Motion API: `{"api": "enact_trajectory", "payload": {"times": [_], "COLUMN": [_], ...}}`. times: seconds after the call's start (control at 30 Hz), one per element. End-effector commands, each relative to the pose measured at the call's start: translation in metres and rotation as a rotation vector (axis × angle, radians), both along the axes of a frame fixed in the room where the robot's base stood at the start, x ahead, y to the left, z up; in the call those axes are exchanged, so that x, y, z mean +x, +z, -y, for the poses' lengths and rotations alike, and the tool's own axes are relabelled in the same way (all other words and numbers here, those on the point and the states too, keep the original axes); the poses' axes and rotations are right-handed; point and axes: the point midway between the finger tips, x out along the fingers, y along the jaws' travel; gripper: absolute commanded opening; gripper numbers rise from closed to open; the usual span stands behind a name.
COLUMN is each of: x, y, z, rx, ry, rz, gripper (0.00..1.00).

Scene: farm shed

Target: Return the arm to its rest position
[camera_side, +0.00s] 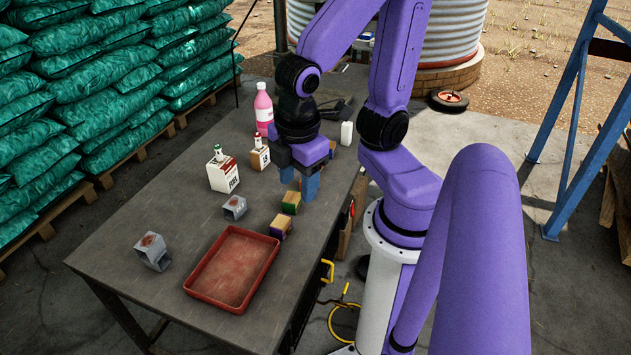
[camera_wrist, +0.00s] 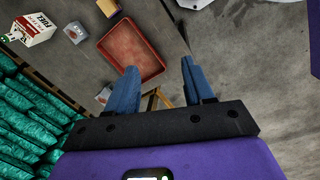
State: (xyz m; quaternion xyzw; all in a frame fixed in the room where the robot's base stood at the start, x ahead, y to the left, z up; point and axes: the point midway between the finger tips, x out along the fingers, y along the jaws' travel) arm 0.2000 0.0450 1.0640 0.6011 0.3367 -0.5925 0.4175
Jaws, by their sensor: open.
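My purple arm reaches over the grey table (camera_side: 185,232) in the side view. My gripper (camera_side: 298,184) points down above the right part of the table, near a green and tan block (camera_side: 291,202). In the wrist view my gripper (camera_wrist: 161,72) has its two blue fingers spread apart with nothing held between them. The red tray (camera_side: 212,293) shows in the wrist view beyond the fingers (camera_wrist: 157,68). I cannot tell the exact height of the fingertips above the table.
A purple and tan block (camera_side: 281,227) lies by the tray. Green sacks (camera_side: 90,80) are stacked beyond.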

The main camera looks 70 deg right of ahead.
Motion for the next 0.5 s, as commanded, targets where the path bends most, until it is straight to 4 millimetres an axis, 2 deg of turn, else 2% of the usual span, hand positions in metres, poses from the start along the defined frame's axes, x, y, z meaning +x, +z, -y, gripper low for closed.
{"api": "enact_trajectory", "payload": {"times": [0.03, 0.1, 0.2, 0.5], "x": [-0.013, -0.026, -0.035, -0.036], "y": [0.003, 0.006, 0.007, 0.008], "z": [-0.002, -0.005, -0.007, -0.008], "rx": [0.044, 0.086, 0.115, 0.120], "ry": [-0.006, -0.018, -0.026, -0.028], "rz": [-0.016, -0.037, -0.054, -0.059], "gripper": [0.52, 0.52, 0.52, 0.52]}}
